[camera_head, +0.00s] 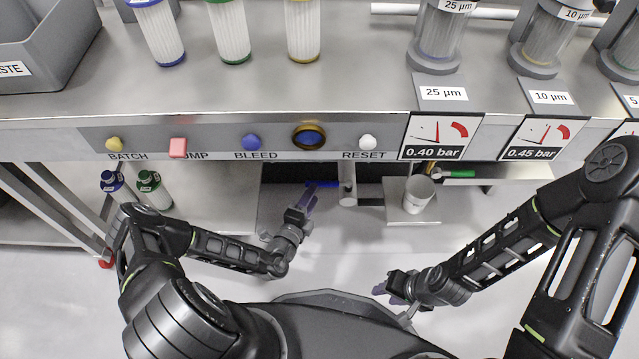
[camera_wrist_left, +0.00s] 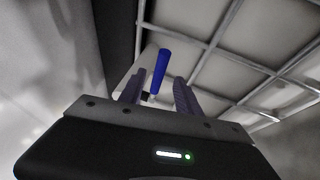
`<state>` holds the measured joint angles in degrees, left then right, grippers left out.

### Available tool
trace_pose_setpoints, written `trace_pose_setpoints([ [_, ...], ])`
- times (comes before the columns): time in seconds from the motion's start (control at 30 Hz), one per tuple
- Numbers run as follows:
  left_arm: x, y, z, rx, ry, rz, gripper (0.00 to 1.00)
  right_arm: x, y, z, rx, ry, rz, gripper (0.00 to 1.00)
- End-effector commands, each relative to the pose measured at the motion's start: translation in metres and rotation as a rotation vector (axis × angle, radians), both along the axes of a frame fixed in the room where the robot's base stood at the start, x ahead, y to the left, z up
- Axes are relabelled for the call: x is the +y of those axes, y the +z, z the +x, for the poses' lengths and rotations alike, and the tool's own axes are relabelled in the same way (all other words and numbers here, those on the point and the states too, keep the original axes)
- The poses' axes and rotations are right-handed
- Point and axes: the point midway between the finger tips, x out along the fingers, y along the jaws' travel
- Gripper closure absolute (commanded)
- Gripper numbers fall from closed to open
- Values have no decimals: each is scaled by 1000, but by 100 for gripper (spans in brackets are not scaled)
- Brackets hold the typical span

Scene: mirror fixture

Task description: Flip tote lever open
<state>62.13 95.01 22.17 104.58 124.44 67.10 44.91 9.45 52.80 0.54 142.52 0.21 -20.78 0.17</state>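The blue lever (camera_head: 322,184) shows below the bench front in the head view, beside an upright pale pipe (camera_head: 347,180). My left gripper (camera_head: 308,197) is just short of the lever, its fingers pointing toward it. In the left wrist view the lever (camera_wrist_left: 160,70) stands between and beyond the two fingers of my left gripper (camera_wrist_left: 158,92), which are apart with a gap around it. I see no clear contact. A white caged structure (camera_wrist_left: 235,50), likely the tote, fills the upper right there. My right gripper (camera_head: 388,289) hangs low, away from the lever; its finger gap is unclear.
The bench front (camera_head: 210,141) overhangs the lever, with coloured buttons and gauge cards. A white cup (camera_head: 418,194) stands on a small shelf right of the pipe. Two bottles (camera_head: 148,188) stand at the left under the bench. The floor between my grippers is clear.

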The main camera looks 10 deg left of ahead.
Motion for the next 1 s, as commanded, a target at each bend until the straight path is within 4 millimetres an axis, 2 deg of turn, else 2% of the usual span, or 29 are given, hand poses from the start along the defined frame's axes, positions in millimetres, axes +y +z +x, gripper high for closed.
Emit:
trace_pose_setpoints([
  [0.2, -6, -9, 33, -1, -2, -1, 60, -3, -14, 3, -5, -8, -5, 64],
  [0.4, -10, -12, 56, 0, -2, 0, 60, -4, -22, 5, -9, -10, -6, 64],
  [0.73, -10, -11, 61, 1, -1, -1, 60, -3, -22, 5, -10, -11, -7, 64],
  [1.0, -10, -11, 60, 1, -1, -1, 82, -3, -22, 5, -10, -11, -6, 64],
])
